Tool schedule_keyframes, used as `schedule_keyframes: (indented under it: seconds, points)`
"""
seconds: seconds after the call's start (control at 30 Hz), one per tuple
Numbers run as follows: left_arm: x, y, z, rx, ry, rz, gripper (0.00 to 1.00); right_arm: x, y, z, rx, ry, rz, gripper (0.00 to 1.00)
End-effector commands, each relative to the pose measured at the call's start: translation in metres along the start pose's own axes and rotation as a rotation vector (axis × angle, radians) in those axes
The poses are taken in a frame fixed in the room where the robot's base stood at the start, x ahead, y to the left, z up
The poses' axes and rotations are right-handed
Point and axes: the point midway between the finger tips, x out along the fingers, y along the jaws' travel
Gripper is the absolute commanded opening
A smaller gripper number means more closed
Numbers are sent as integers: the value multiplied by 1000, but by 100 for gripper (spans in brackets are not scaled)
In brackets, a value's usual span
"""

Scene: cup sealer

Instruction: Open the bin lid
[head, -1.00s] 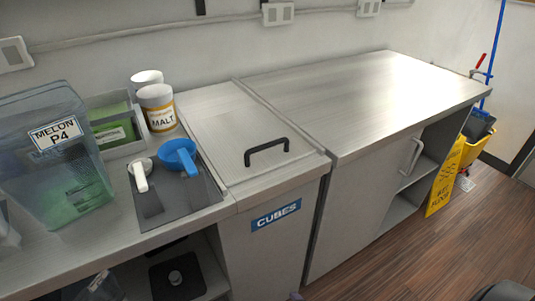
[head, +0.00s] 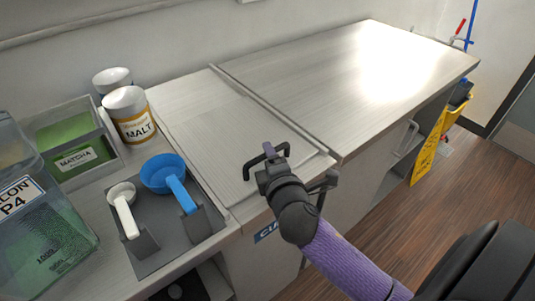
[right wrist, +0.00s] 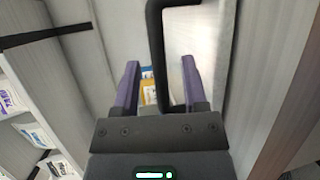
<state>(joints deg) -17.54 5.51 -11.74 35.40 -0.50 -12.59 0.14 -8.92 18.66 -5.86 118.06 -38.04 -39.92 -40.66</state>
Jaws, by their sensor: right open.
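The bin lid (head: 215,130) is a pale grey panel lying flat and closed in the counter, with a black U-shaped handle (head: 247,168) near its front edge. My right gripper (head: 270,158) is at the handle, overlapping it in the head view. In the right wrist view, its two purple fingers (right wrist: 160,64) stand apart, with a bar of the black handle (right wrist: 157,45) running between them. The fingers are open and not closed on it. Part of the blue CUBES label (head: 266,235) on the bin front is hidden by my right arm. My left gripper is not seen.
Left of the lid are a MALT container (head: 129,115), a green MATCHA bin (head: 70,140), and blue (head: 163,173) and white (head: 122,194) scoops on a grey tray. Clear counter (head: 340,85) lies to the right. A yellow floor sign (head: 424,152) stands beyond.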

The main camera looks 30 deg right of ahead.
Motion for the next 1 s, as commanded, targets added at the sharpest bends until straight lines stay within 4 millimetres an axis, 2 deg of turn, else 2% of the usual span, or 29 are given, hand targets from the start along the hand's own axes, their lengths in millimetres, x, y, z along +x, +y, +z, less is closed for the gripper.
schedule_keyframes:
  seconds: [0.13,0.43,0.47,0.7,0.73,1.0]
  points:
    - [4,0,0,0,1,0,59,15,-1,0,0,1,0,55]
    - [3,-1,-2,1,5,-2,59,18,0,0,1,1,-1,55]
    - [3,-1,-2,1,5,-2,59,18,0,0,1,1,-1,53]
    - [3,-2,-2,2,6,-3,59,18,0,0,1,1,-1,2]
    - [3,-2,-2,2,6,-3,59,18,0,0,1,1,-1,0]
    - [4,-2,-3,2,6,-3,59,18,0,0,1,1,-1,0]
